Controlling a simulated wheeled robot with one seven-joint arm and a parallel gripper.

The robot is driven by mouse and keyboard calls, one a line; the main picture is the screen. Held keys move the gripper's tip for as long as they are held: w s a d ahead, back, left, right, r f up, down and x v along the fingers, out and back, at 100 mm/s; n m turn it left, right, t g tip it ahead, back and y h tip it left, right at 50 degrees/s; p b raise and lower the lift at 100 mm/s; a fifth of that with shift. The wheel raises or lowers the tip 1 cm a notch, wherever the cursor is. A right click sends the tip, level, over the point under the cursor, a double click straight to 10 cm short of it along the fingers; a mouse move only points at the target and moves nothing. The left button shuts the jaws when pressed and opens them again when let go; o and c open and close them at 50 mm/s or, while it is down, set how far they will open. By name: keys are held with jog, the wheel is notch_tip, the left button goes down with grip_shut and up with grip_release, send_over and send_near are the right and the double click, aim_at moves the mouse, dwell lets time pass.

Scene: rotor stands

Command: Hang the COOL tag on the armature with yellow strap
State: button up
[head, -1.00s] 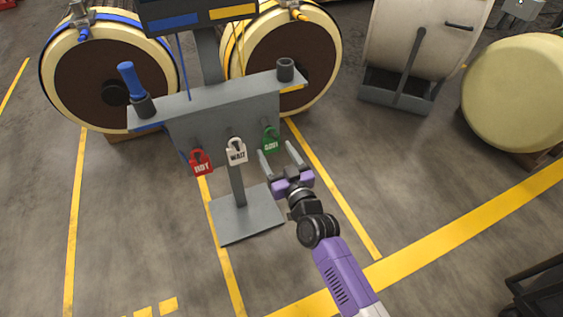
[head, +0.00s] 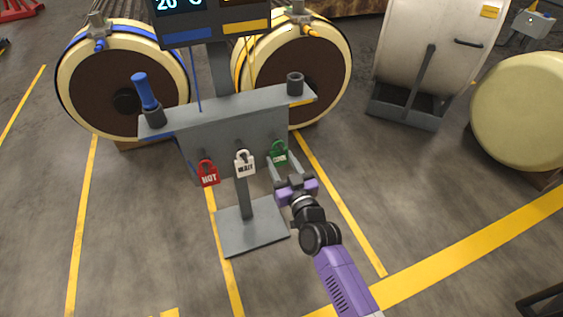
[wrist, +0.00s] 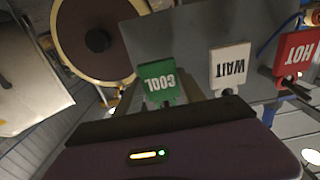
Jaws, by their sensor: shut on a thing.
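The green COOL tag (head: 280,153) hangs at the right end of the row on the grey stand's panel. It shows upside down in the wrist view (wrist: 158,83), its lettering readable. My gripper (head: 283,160) is at this tag and shut on it; the exact contact of the fingers is hard to see. The armature with the yellow strap (head: 289,75) lies behind the stand on the right, with a brown end face and cream rim. Its brown face also shows at the upper left of the wrist view (wrist: 96,40).
The white WAIT tag (head: 245,163) and red HOT tag (head: 208,173) hang left of the COOL tag. A blue-strapped armature (head: 121,85) lies at left. The grey stand (head: 222,122) carries a display (head: 214,22).

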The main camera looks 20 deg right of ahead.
jog(key=shift+r, duration=0.25)
jog(key=s+r+p, duration=0.1)
jog(key=s, duration=0.6)
jog(key=shift+s+r, duration=0.2)
jog(key=shift+r, duration=0.05)
dwell(0.6)
jog(key=shift+d+r, duration=0.1)
jog(key=shift+r, duration=0.1)
dwell(0.5)
jog(key=s+f, duration=0.2)
jog(key=s, duration=1)
notch_tip(320, 180, up, 16)
jog(key=s+p, duration=0.2)
jog(key=p, duration=2.4)
jog(key=shift+f, duration=0.2)
